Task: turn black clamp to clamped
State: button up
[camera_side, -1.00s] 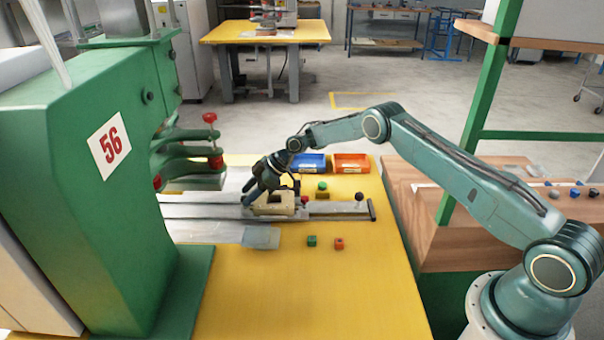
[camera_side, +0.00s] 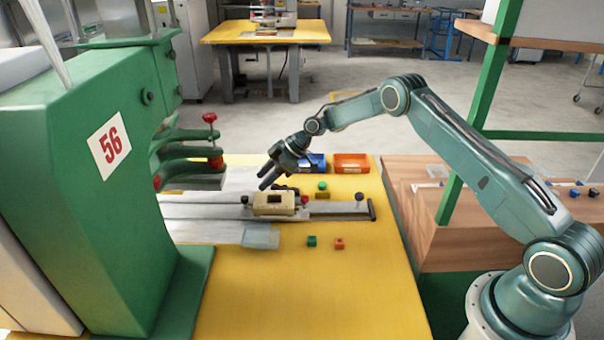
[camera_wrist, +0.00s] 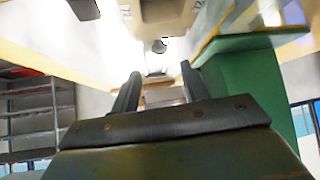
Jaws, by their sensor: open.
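A beige block fixture (camera_side: 273,204) sits on the grey rail (camera_side: 335,209). A small black knob (camera_side: 245,199) stands at its left end, and a red knob (camera_side: 304,200) at its right end. I take the black knob to be the black clamp's; whether that clamp is turned to clamped is too small to tell. My gripper (camera_side: 267,182) is open and empty, pointing down-left above and behind the fixture's left end, clear of the knob. The wrist view shows the two fingers apart (camera_wrist: 157,80), with a dark round knob (camera_wrist: 159,45) beyond them and a beige part (camera_wrist: 160,14) above.
A green press (camera_side: 80,190) marked 56 stands on the left, its arms and red knob (camera_side: 210,118) near the fixture. Blue (camera_side: 314,163) and orange (camera_side: 352,163) bins stand behind. Green and orange cubes (camera_side: 339,243) lie in front. Another dark knob (camera_side: 359,197) stands on the rail.

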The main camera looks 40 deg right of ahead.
jog(key=v, duration=0.6)
jog(key=shift+d+r, duration=0.2)
jog(key=shift+r, duration=0.15)
jog(key=shift+s, duration=0.1)
jog(key=shift+r, duration=0.1)
jog(key=s+a+r+m+h, duration=0.2)
jog(key=s+r, duration=0.7)
jog(key=r, duration=0.2)
jog(key=s+a+r+m+h, duration=0.2)
jog(key=s+a+r+m, duration=0.1)
jog(key=s+r, duration=0.75)
jog(key=s+d+r+m+h, duration=0.1)
jog(key=s+m+h, duration=0.2)
jog(key=s, duration=2.3)
jog(key=m, duration=0.3)
jog(key=shift+s+d+r+t+h, duration=0.2)
jog(key=shift+d+r+t+h, duration=0.05)
jog(key=shift+d+t+h, duration=0.05)
